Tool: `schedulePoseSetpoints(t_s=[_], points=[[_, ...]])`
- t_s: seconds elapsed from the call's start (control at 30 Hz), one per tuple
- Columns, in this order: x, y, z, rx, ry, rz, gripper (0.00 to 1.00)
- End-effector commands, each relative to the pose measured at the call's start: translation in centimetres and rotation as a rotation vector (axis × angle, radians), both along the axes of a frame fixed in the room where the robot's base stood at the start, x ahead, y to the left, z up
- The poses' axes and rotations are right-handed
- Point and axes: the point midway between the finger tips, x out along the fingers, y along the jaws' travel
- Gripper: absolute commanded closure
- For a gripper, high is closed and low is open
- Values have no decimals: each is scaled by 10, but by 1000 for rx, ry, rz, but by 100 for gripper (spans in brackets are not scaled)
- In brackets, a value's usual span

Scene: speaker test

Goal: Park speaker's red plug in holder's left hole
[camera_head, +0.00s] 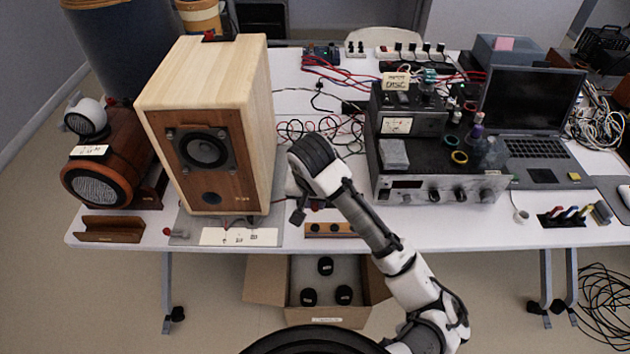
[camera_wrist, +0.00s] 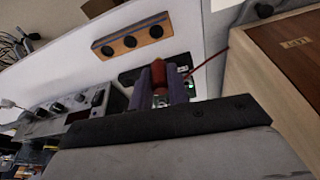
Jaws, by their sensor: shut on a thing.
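The speaker (camera_head: 250,100), a pale wooden box with a brown front and black cone, stands upright left of my gripper (camera_head: 298,208). In the wrist view its brown front (camera_wrist: 290,45) shows at the right. My gripper (camera_wrist: 160,88) is shut on the red plug (camera_wrist: 158,72), which sits between its two fingers; a thin red cable runs up toward the speaker. The holder (camera_head: 340,229) is a wooden block at the table's front edge; its several dark holes show in the wrist view (camera_wrist: 117,47), and the plug is apart from it. In the head view my arm hides part of the holder's surroundings.
An amplifier (camera_head: 440,188) with stacked gear stands to the right, beside a laptop (camera_head: 530,100). A brown speaker (camera_head: 110,170) and a wooden tray (camera_head: 110,229) are at the left. An open cardboard box (camera_head: 268,275) stands below the table edge. Loose cables lie behind.

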Motion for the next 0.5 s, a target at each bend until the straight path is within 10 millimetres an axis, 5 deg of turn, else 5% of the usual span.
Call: schedulePoseSetpoints(t_s=[0.5], points=[[0,0,-26,0,-1,0,100]])
